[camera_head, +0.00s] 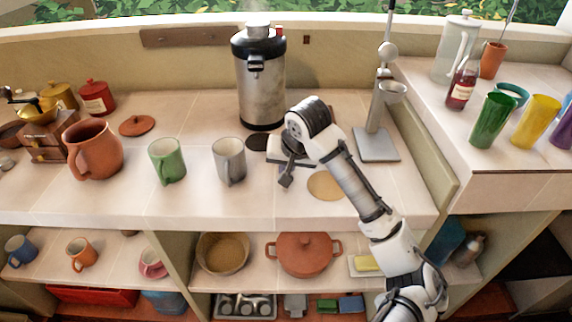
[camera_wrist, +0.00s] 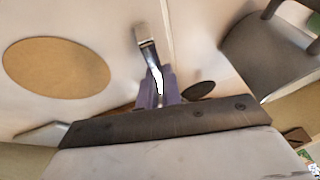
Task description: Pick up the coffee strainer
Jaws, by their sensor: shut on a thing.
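My gripper (camera_wrist: 160,90) is shut on a thin metal handle with a pale, blocky end (camera_wrist: 147,42), which I take to be the coffee strainer's. The handle juts out past the purple fingers in the wrist view. The rest of the strainer is hidden there behind my gripper. In the head view my gripper (camera_head: 288,160) is low over the counter, between the grey mug and a tan disc. A dark handle end (camera_head: 285,181) points toward the front edge there. I cannot tell whether the strainer touches the counter.
A grey mug (camera_head: 230,162) stands left of my gripper, with a green mug (camera_head: 167,161) further left. The tan disc (camera_head: 325,186) lies flat to the right. A steel urn (camera_head: 259,80) stands behind, and a metal stand (camera_head: 376,145) is at the right.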

